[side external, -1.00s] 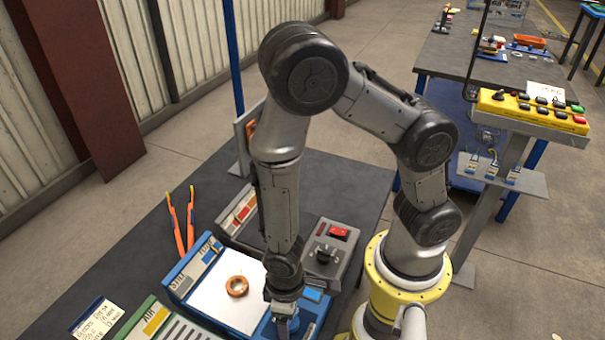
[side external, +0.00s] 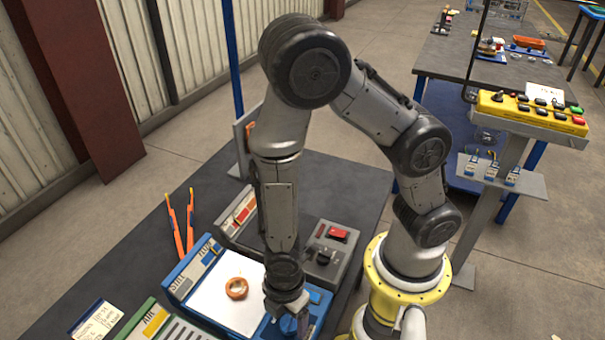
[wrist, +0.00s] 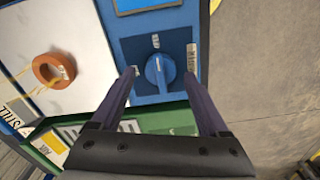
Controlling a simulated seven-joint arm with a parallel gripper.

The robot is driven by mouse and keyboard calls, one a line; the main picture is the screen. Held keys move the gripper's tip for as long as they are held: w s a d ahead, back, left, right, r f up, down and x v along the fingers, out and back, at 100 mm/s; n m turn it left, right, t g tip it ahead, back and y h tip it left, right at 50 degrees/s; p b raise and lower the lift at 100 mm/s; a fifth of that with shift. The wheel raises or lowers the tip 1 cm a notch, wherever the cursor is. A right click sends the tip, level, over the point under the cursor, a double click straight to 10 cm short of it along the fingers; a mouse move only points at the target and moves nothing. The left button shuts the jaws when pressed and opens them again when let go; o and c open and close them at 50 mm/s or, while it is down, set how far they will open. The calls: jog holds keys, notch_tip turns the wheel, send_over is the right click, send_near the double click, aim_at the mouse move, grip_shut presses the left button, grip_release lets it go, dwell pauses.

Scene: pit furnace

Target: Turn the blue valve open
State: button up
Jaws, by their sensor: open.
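The blue valve (wrist: 160,70) is a round knob with a raised grip bar, set on a dark blue square plate, in the wrist view. It also shows in the side view (side external: 289,325), partly hidden by my wrist. My gripper (wrist: 162,72) is open, with one finger on either side of the knob. The left fingertip is close to the knob's left side and the right fingertip to its right side. I cannot tell whether either touches it.
A white panel (side external: 218,306) on the blue unit carries an orange ring (side external: 237,288). A green unit marked AIR (side external: 152,322) lies in front, a grey box with a red switch (side external: 338,236) behind. Orange-handled tongs (side external: 178,235) lie on the dark table (side external: 125,240).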

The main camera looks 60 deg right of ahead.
aim_at(287, 321)
notch_tip(287, 321, up, 13)
jog(key=w+d+r+m+t, duration=0.3)
jog(key=d+r+m+t, duration=0.2)
jog(key=d+r+m, duration=0.4)
jog(key=shift+d+r+t+y, duration=0.3)
jog(key=shift+d+r+y, duration=0.1)
jog(key=shift+d+r, duration=2.25)
jog(key=shift+a+r, duration=0.25)
jog(key=s+d+r+m, duration=0.1)
jog(key=s+d+m, duration=0.2)
jog(key=s+m, duration=0.2)
jog(key=shift+s+r+m+h, duration=0.15)
jog(key=shift+r+m+h, duration=0.25)
jog(key=shift+m, duration=0.1)
